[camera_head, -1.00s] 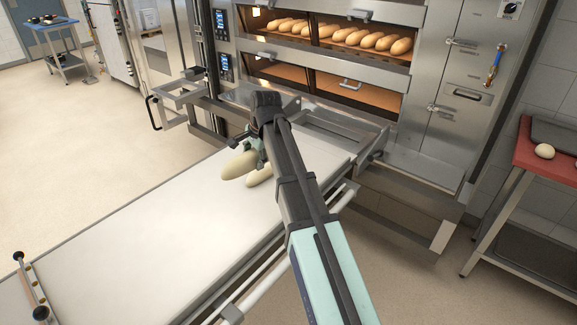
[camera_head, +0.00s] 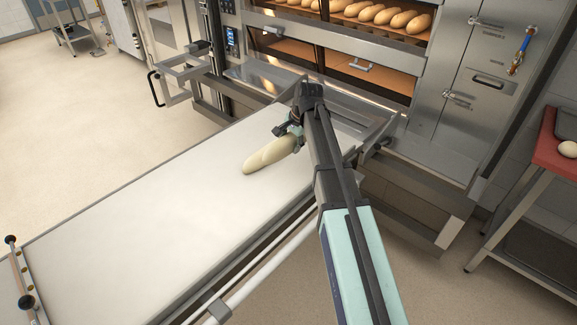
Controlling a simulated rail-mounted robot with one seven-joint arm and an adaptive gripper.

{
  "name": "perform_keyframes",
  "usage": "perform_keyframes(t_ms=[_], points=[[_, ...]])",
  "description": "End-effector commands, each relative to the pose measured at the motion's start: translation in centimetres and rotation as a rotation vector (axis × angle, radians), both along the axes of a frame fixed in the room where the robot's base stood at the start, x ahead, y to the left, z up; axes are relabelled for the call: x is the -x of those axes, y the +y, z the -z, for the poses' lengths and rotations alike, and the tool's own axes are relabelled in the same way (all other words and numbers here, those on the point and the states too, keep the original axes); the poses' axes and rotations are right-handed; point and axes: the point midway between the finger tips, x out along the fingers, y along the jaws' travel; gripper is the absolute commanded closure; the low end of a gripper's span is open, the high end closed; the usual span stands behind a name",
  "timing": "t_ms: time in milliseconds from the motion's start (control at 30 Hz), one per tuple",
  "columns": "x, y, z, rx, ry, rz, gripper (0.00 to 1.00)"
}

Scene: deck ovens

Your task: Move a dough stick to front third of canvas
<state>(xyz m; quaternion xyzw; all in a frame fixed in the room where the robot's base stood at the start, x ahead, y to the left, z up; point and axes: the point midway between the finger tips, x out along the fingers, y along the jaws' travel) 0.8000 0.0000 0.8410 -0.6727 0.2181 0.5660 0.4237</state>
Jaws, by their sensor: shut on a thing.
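Two pale dough sticks show at the far end of the white canvas (camera_head: 150,220), overlapping in the picture. One dough stick (camera_head: 283,146) is next to my gripper (camera_head: 290,132), with its near end in front of the other. The other dough stick (camera_head: 252,163) shows mostly at its lower left end. My gripper is shut on a dough stick; its fingers are partly hidden by the stick and my arm. I cannot tell whether the held stick touches the canvas or hangs just above it.
The deck oven (camera_head: 350,45) with several baked loaves stands behind the canvas. A metal frame (camera_head: 180,72) is at its back left. The near canvas is bare. A bar with black knobs (camera_head: 18,270) crosses its near left end.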

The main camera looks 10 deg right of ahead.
Motion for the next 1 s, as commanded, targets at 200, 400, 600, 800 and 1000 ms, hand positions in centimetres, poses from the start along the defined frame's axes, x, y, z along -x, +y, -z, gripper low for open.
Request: perform_keyframes(t_ms=[200, 400, 600, 800, 1000], points=[[0.1, 0.0, 5.1, -0.001, 0.002, 0.002, 0.86], [0.0, 0.0, 7.4, 0.0, 0.001, 0.001, 0.86], [0.0, 0.0, 8.4, 0.0, 0.0, 0.001, 0.86], [0.0, 0.0, 11.2, 0.0, 0.001, 0.001, 0.86], [0.0, 0.0, 11.9, 0.001, 0.0, 0.001, 0.86]])
